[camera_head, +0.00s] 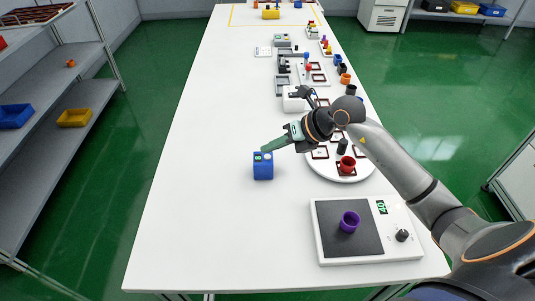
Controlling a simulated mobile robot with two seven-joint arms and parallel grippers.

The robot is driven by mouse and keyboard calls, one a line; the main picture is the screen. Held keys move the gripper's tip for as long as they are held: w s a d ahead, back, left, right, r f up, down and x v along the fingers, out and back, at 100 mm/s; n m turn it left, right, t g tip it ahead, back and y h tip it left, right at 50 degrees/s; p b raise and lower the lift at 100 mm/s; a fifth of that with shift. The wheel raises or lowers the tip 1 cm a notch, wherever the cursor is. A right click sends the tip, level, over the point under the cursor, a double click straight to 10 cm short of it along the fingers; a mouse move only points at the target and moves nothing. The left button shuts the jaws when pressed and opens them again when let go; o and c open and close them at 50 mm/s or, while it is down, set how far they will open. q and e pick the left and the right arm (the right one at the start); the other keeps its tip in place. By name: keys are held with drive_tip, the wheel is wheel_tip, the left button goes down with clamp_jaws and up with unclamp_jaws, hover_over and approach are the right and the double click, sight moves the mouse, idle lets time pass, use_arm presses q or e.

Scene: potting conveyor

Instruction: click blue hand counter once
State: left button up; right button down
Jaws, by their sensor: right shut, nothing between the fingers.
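The blue hand counter (263,171) stands upright on the white table, left of my right arm. Its top has a green display and a light round button. My right gripper (265,149) comes in from the right with its green fingers shut and empty. The fingertips are at the top of the counter, over its display and button area. I cannot tell whether they touch it or hover just above. My left gripper is not in the picture.
A white scale (374,256) with a purple pot (349,222) stands at the front right. A round white tray (368,168) with a red pot (347,165) lies under my right forearm. Several devices line the table's far right. The table's left side is clear.

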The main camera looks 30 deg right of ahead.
drive_tip(key=shift+r, duration=0.15)
wheel_tip(320, 180, up, 5)
drive_tip(key=p, duration=0.4)
idle(0.6)
